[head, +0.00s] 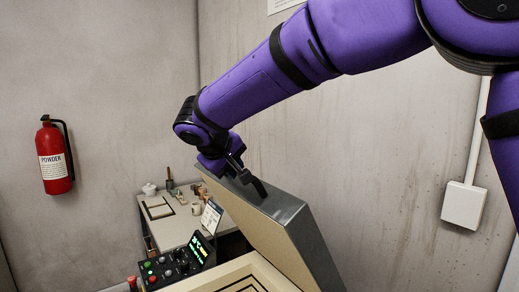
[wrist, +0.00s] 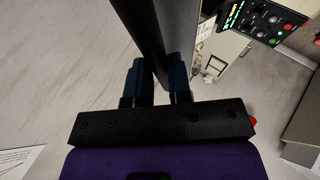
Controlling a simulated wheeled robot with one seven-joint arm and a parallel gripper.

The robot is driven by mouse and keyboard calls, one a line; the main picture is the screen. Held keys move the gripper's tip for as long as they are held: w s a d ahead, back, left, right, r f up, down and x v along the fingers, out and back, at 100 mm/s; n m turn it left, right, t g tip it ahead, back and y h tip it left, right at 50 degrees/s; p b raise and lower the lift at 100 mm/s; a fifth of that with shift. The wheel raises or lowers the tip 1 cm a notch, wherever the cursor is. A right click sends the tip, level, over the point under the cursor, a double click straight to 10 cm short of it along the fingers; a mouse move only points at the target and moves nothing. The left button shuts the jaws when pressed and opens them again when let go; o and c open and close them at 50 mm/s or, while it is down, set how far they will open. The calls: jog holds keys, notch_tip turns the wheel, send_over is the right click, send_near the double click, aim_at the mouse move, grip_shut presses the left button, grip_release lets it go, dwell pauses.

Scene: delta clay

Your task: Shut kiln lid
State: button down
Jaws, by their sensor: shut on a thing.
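The kiln (head: 232,275) is at the bottom of the head view, with a pale rim. Its grey lid (head: 280,225) stands tilted open above the rim, its pale inner side facing left. My gripper (head: 252,183) is at the lid's upper edge, with its fingers on the edge. In the wrist view the two dark fingers of my gripper (wrist: 162,80) are on either side of the dark lid edge (wrist: 165,30), closed on it. The lid's hinge is out of view.
A control panel (head: 175,266) with lit buttons and a green display stands left of the kiln. Behind it is a table (head: 175,232) with small items. A red fire extinguisher (head: 54,158) hangs on the left wall, and a white box (head: 463,204) is on the right wall.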

jog(key=s+a+f+n+t+h, duration=0.1)
jog(key=s+a+f, duration=0.3)
jog(key=a+f, duration=0.25)
jog(key=s+a+f+t+h, duration=0.2)
jog(key=s+a+f, duration=0.25)
jog(key=f, duration=0.35)
jog(key=s+a+f+n+t+h, duration=0.1)
jog(key=s+a+f, duration=0.3)
jog(key=a+f, duration=0.3)
jog(key=s+a+f+t, duration=0.1)
jog(key=s+a+f, duration=0.1)
jog(key=f, duration=1.2)
jog(key=s+a+f+t+h, duration=0.1)
jog(key=s+a+f, duration=0.1)
jog(key=f, duration=1.3)
jog(key=shift+s+a+f+h, duration=0.25)
jog(key=shift+a+h, duration=0.05)
jog(key=shift+a, duration=0.05)
jog(key=c, duration=1.1)
grip_release()
jog(key=shift+a+f+n, duration=0.1)
jog(key=shift+f+n, duration=0.1)
jog(key=shift+n, duration=0.1)
jog(key=shift+o, duration=0.2)
jog(key=shift+r, duration=0.1)
jog(key=shift+r, duration=0.1)
